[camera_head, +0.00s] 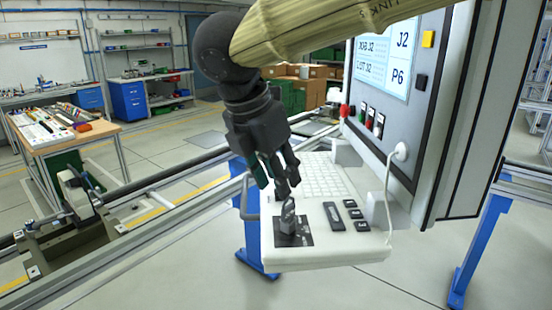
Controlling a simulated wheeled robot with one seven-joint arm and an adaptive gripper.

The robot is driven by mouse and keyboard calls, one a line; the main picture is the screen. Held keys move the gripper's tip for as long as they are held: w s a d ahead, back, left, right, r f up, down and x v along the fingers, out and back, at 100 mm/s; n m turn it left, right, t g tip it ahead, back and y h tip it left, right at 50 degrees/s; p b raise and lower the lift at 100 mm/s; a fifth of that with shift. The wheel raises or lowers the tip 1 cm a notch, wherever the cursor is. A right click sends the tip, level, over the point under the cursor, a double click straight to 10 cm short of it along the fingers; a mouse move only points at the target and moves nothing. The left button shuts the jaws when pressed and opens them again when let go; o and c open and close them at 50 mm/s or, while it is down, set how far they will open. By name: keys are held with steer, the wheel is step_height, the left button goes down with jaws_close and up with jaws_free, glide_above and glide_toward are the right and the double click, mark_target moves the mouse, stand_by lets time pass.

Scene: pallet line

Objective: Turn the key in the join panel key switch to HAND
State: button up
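The join panel (330,255) is a white console shelf with a black square plate at its front left. My gripper (279,187) is black and points down just above the key. Its fingers look spread apart with nothing held between them. The fingertips end close to the key's top; I cannot tell whether one touches it. The lettering on the plate is too small to read, so the switch's marked position is unclear.
A white keyboard (322,178) lies behind the switch, and dark buttons (352,214) sit to its right. A tall cabinet with a screen (384,62) rises at the right. A white cable (387,185) hangs from it. A rail with a fixture (78,195) runs at the left.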

mark_target(287, 206)
steer(key=x, duration=0.4)
steer(key=w+p+x, duration=0.1)
steer(key=x, duration=0.2)
steer(key=shift+w+f+p, duration=0.15)
steer(key=shift+f+p, duration=0.1)
steer(key=shift+p, duration=0.05)
steer(key=shift+s+d+f, duration=0.1)
steer(key=shift+s+f, duration=0.1)
steer(key=shift+s, duration=0.75)
steer(key=shift+w+f, duration=0.4)
steer(key=shift+w, duration=0.35)
steer(key=shift+s+r, duration=0.3)
steer(key=shift+s, duration=0.15)
jaws_close()
steer(key=shift+w+f, duration=0.15)
steer(key=shift+w, duration=0.05)
